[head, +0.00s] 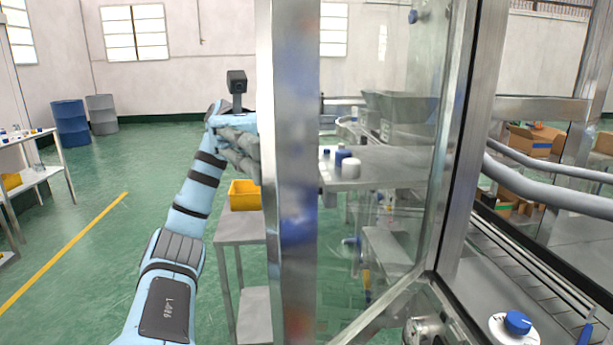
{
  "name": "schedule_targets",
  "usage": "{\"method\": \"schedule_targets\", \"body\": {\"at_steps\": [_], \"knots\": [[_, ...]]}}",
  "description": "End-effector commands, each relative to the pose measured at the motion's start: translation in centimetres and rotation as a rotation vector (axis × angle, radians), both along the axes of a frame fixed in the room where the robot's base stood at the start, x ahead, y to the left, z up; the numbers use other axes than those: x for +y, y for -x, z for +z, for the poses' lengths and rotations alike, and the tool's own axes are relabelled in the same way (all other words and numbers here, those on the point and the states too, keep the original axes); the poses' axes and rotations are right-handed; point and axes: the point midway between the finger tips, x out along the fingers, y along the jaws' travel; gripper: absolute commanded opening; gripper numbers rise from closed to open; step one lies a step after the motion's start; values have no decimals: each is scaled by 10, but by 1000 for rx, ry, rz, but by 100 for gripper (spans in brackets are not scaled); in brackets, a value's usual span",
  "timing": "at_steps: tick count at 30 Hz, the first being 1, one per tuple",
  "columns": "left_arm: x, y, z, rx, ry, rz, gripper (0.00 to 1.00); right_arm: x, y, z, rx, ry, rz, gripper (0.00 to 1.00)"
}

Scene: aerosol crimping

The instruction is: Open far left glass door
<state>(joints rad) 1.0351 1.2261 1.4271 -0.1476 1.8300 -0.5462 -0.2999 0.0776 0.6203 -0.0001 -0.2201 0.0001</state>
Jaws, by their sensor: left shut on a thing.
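A glass door (385,130) in a metal frame stands swung out toward me, with its broad upright edge post (297,180) in the middle of the head view. My left gripper (250,152) is at the left side of this post at upper-middle height, shut on the door. Its fingertips and the part it grips are hidden behind the post. The frame post (455,140) of the machine stands right of the door glass. My right gripper is not in view.
A small table (243,232) with a yellow bin (244,194) stands behind the gripper. Blue and grey barrels (71,122) stand far left. Inside the machine are a conveyor (525,270) and a blue-and-white knob (516,324). The green floor at left is open.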

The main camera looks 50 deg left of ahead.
Motion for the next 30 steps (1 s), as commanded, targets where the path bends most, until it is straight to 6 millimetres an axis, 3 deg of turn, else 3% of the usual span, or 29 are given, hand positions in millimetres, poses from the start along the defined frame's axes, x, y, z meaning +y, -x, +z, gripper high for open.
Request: {"method": "schedule_targets", "body": {"at_steps": [13, 14, 15, 18, 30], "knots": [[4, 1, -1, 1, -4, 0, 0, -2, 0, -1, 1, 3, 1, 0], [4, 1, -1, 1, -4, 0, 13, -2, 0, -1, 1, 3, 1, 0], [4, 1, -1, 1, -3, 0, 20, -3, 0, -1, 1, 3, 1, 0], [4, 1, 0, 0, -3, 1, 31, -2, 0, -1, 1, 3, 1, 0], [5, 2, 9, -5, 2, 1, 31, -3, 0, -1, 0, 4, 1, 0]]}}
